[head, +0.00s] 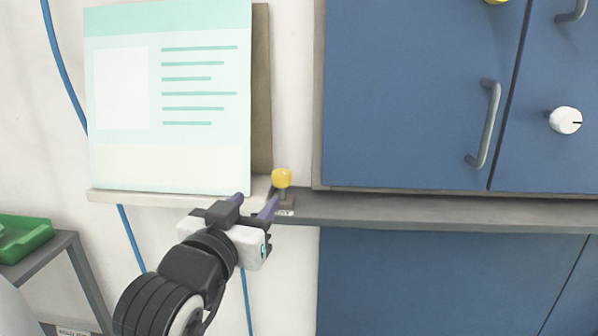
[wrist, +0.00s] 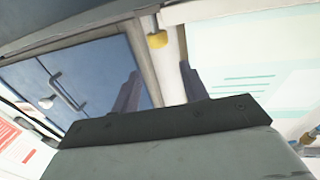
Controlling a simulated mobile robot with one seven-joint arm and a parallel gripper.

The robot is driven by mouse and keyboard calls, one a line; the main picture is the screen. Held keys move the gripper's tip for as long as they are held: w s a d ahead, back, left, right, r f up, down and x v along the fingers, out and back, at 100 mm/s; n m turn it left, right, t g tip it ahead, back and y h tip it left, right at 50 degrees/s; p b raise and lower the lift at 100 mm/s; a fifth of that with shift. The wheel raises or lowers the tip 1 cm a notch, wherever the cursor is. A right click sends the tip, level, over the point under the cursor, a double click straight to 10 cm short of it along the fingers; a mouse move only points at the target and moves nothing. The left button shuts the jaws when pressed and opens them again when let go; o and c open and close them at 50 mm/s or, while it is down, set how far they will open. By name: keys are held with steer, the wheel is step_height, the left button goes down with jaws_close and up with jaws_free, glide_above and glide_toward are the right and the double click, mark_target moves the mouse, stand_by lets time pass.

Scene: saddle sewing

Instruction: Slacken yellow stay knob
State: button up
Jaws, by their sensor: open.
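The yellow stay knob (head: 281,178) stands on a short dark stem at the right end of the ledge below the pale green sheet in the head view. A small label (head: 284,212) shows just below its base. My gripper (head: 254,205) is open and empty, just below and left of the knob in that view. In the wrist view the knob (wrist: 157,40) shows ahead of the gap between my two fingers (wrist: 160,85). I see no contact between the fingers and the knob.
A blue cabinet (head: 415,90) with grey handles and a white knob (head: 565,120) is at the right. The printed sheet (head: 170,110) leans on a board above the ledge (head: 130,198). A green tray (head: 22,238) sits on a grey stand at the left. A blue cable runs down the wall.

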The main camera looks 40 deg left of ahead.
mark_target(279, 178)
steer(key=p+x, duration=0.2)
steer(key=x, duration=1.1)
steer(key=shift+w, duration=0.35)
steer(key=c, duration=0.7)
